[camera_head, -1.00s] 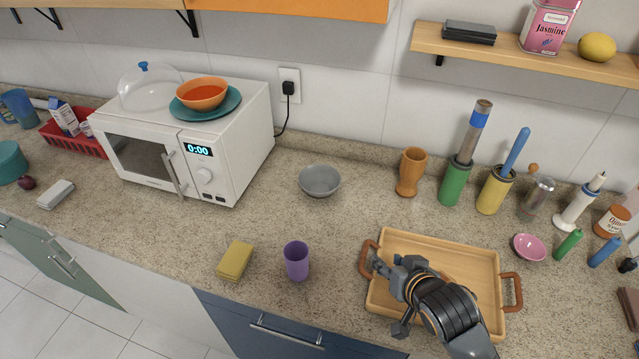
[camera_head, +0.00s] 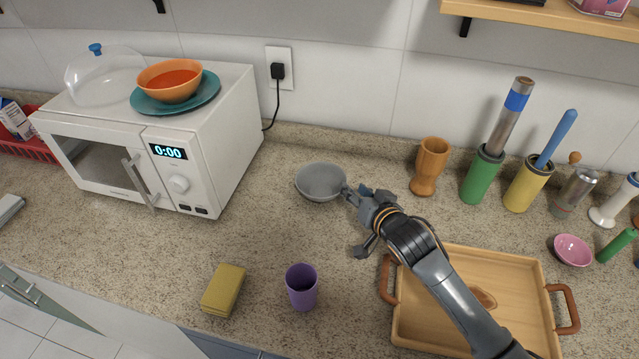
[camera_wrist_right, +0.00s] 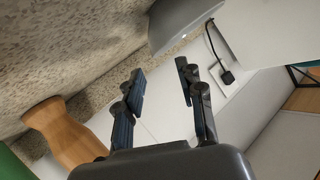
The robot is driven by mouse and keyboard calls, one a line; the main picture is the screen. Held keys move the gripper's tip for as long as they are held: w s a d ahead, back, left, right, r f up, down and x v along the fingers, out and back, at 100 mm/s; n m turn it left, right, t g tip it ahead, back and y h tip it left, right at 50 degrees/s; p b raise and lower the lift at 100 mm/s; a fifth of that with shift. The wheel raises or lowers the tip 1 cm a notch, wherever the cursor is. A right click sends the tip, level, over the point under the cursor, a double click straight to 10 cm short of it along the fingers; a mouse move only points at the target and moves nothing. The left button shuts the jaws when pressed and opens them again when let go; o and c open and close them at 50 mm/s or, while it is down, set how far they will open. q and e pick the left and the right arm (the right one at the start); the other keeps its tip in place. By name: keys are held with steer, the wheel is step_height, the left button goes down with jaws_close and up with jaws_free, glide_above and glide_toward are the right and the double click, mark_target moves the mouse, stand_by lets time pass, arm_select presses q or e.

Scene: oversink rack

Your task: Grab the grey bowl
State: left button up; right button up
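The grey bowl (camera_head: 319,181) stands upright on the stone counter, right of the microwave. It also shows at the top of the right wrist view (camera_wrist_right: 182,22), partly cut off by the frame edge. My right gripper (camera_head: 352,193) is just to the right of the bowl, near its rim. In the right wrist view its fingers (camera_wrist_right: 162,85) are spread apart with nothing between them, and the bowl lies beyond their tips. I cannot tell whether a fingertip touches the bowl. My left gripper is in neither view.
A wooden cup (camera_head: 429,167) stands at the back, right of the gripper. A purple cup (camera_head: 301,288) and a yellow sponge (camera_head: 223,290) are in front. A wooden tray (camera_head: 430,335) lies under my right arm. The microwave (camera_head: 150,150) is left.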

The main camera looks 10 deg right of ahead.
mark_target(346, 181)
steer(key=x, duration=0.3)
steer(key=shift+w+a+f, duration=0.1)
steer(key=shift+w, duration=0.2)
steer(key=shift+w+f, duration=0.15)
steer(key=shift+w, duration=0.1)
steer(key=shift+w+f+p, duration=0.2)
steer(key=shift+w+p, duration=0.25)
steer(key=shift+w, duration=0.2)
steer(key=x, duration=0.3)
steer(key=shift+f, duration=0.2)
steer(key=shift+w+f, duration=0.15)
steer(key=shift+w, duration=0.15)
steer(key=shift+s, duration=0.1)
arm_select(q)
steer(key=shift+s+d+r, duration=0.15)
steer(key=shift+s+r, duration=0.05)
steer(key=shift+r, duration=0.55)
arm_select(e)
jaws_close()
